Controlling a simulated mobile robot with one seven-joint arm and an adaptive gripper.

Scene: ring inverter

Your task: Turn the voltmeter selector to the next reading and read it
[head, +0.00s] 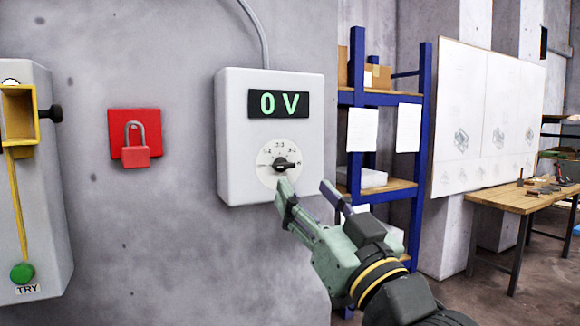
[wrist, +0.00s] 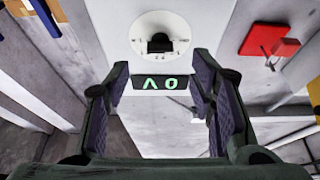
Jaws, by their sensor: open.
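The voltmeter (head: 232,135) is a light grey box on the wall, and its dark display (head: 279,103) reads 0 V in green. Below it is a round white dial with small marks and a black selector knob (head: 284,166). The knob lies about level; which mark it points at is unclear. My gripper (head: 305,187) is open and empty, just below and right of the knob, apart from it. In the wrist view, which is upside down, the knob (wrist: 160,43) shows beyond and between the fingertips (wrist: 160,72), with the display (wrist: 160,84) below it.
A red padlock (head: 136,157) on a red plate is left of the voltmeter. Farther left is a grey box (head: 45,200) with a green TRY button (head: 22,272). A blue shelf rack (head: 421,150) and a wooden workbench (head: 500,200) stand right.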

